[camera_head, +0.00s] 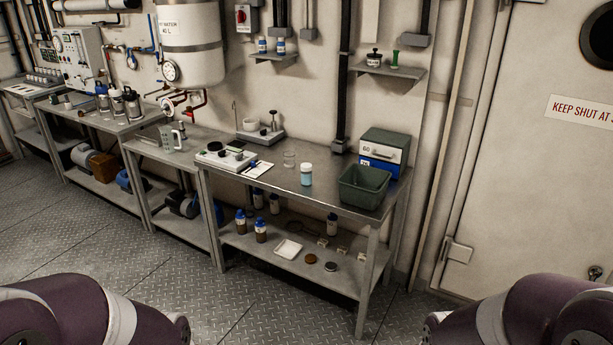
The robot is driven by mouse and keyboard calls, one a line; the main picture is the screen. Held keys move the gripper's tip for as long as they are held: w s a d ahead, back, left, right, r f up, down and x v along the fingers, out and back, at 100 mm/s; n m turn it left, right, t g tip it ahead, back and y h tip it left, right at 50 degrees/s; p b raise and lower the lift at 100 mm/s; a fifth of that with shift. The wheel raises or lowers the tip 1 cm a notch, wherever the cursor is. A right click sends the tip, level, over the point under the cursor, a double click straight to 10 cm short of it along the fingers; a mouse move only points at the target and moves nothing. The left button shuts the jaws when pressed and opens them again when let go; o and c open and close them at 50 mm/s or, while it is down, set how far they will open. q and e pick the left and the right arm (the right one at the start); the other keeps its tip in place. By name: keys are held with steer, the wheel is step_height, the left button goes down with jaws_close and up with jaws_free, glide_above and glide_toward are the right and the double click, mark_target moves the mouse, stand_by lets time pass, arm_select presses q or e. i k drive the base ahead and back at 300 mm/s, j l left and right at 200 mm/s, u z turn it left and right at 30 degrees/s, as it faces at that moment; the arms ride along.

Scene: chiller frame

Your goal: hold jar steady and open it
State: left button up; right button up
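A small jar (306,175) with a pale blue body and a lighter top stands upright on the metal workbench (329,202), right of the middle of its top. It is too small here to make out the lid clearly. Parts of my two arms show at the bottom left and bottom right corners, well apart from the bench. Neither of my grippers is in view, and nothing of mine touches the jar.
A green bin (364,187) and a blue-white box (384,152) stand right of the jar. Bottles (261,231) stand on the lower shelf. The floor before the bench is clear.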

mark_target(305, 176)
steer(key=i+j+z, duration=0.1)
steer(key=z, duration=0.3)
steer(key=i+j+z, duration=0.1)
steer(key=z, duration=0.3)
steer(key=i+j+z, duration=0.1)
steer(key=z, duration=0.35)
steer(key=i+j+z, duration=0.3)
steer(key=j, duration=0.9)
steer(key=i+j+z, duration=0.2)
steer(key=j+z, duration=0.15)
steer(key=j, duration=0.9)
steer(key=j+z, duration=0.3)
steer(key=j, duration=2.5)
